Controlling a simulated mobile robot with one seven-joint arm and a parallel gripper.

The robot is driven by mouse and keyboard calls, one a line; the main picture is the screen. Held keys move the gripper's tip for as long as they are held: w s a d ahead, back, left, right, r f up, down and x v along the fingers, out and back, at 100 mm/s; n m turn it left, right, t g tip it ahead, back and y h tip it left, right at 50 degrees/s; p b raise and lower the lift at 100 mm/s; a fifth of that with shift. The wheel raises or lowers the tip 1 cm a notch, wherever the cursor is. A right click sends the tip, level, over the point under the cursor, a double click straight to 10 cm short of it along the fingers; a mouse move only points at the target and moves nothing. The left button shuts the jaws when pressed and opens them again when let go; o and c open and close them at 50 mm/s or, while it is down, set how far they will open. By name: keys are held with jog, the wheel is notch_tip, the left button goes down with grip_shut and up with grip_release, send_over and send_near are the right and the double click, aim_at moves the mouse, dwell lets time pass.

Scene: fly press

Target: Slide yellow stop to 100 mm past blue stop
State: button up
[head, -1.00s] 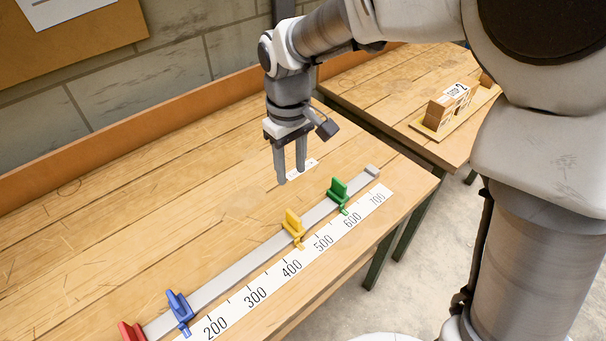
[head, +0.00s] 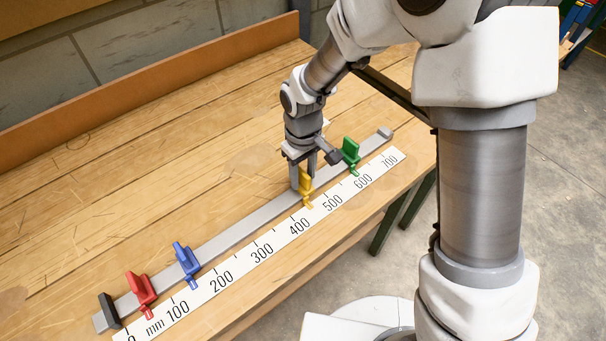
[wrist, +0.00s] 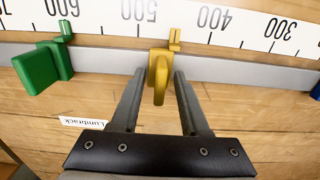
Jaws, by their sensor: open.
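In the wrist view the yellow stop (wrist: 159,75) stands between the two open fingers of my gripper (wrist: 158,82), with a gap on each side. In the head view my gripper (head: 304,172) is down at the yellow stop and partly covers it.
A dark end block (head: 110,309) closes the left end. The rail between blue and yellow is clear.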

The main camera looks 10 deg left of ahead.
grip_shut()
dwell(1.5)
